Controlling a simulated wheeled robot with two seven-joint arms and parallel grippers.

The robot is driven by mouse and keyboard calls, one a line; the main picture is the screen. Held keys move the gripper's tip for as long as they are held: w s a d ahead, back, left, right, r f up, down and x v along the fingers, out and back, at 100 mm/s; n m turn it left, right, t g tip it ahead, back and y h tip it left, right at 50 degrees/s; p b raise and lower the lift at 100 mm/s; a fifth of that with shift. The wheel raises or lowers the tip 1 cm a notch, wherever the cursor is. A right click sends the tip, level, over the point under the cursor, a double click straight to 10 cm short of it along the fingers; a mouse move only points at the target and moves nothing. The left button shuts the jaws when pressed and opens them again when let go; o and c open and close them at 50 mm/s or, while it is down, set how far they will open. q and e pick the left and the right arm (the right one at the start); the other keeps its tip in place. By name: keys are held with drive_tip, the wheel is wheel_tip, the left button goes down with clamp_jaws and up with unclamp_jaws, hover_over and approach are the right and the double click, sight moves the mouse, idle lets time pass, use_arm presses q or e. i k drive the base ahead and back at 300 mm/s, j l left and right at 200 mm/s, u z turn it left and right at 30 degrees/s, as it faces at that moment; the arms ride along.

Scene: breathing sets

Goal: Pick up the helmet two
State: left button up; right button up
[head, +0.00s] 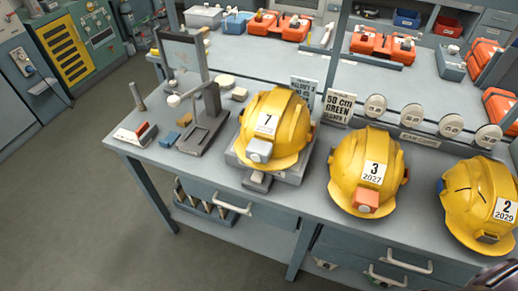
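Helmet two (478,204) is a yellow helmet with a white label reading "2 2029". It sits on the grey bench at the far right of the head view. It has a small lamp at its lower front and a blue part on its left side. Its right side reaches close to the picture edge. Neither gripper shows clearly. Only a small dark piece, perhaps part of my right arm, shows in the bottom right corner, below helmet two.
Helmet three (367,178) stands left of helmet two with a gap between. Helmet seven (278,126) sits on a grey block further left. Several white round discs (451,124) stand behind. The bench's front edge (335,222) has drawers with handles below. Open floor (85,205) lies left.

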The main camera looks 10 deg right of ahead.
sight(478, 196)
drive_tip(key=z, duration=2.25)
